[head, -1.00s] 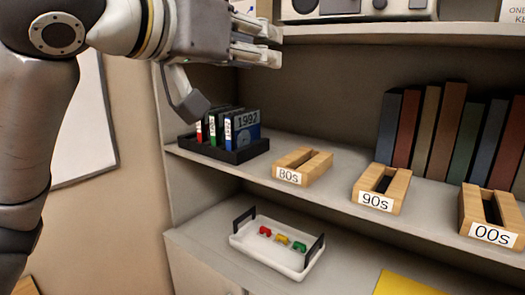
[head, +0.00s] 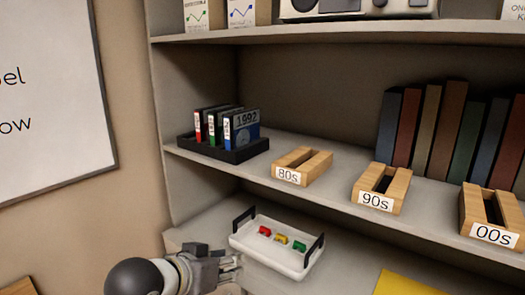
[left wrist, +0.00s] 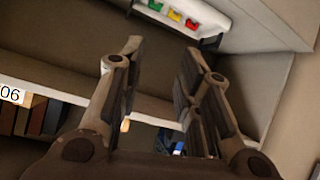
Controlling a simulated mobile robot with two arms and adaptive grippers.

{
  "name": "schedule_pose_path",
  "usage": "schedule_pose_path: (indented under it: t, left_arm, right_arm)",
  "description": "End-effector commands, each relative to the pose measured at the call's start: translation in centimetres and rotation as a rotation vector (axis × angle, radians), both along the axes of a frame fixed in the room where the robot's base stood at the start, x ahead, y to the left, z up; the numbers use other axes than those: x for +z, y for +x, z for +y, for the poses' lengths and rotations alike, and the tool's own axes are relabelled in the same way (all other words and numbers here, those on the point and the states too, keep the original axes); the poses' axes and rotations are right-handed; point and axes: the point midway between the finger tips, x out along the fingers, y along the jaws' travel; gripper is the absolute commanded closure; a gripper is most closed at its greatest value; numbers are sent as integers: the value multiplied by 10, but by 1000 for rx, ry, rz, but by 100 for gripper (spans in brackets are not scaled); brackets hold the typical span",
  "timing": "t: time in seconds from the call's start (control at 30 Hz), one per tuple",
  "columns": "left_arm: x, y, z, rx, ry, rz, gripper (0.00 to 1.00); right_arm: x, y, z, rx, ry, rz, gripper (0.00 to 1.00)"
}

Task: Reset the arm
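My left gripper (head: 236,265) is low in the head view, in front of the shelf unit and just left of the white tray (head: 262,253). In the left wrist view my left gripper (left wrist: 162,55) has its two fingers apart with nothing between them. My left arm's upper part is out of view. My right gripper does not show in either view.
A dark holder (head: 225,155) with several cassette-like cases stands on the middle shelf. Wooden slotted blocks 80s (head: 290,178), 90s (head: 377,201) and 00s (head: 492,236) stand right of it. Books (head: 455,130) stand behind. The tray holds red, yellow and green pieces.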

Motion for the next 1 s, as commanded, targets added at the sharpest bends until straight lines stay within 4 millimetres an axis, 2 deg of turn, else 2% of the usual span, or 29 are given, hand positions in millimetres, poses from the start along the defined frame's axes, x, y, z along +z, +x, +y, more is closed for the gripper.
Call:
schedule_pose_path:
  t: [0.03, 0.1, 0.27, 0.5, 0.7, 1.0]
  left_arm:
    - [-24, -9, 5, 13, 8, 37, 68]
    - [-51, -21, 13, 32, 26, 76, 68]
    - [-112, -57, 34, 74, 76, 173, 68]
    - [-191, -128, 68, 133, 173, 333, 68]
    - [-237, -194, 97, 167, 266, 462, 68]
    - [-271, -273, 129, 192, 381, 609, 68]
  right_arm:
    - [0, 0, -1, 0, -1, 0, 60]
    - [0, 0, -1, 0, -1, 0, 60]
    - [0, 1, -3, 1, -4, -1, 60]
    - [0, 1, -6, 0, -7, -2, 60]
    - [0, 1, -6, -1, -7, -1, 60]
    - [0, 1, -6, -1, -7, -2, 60]
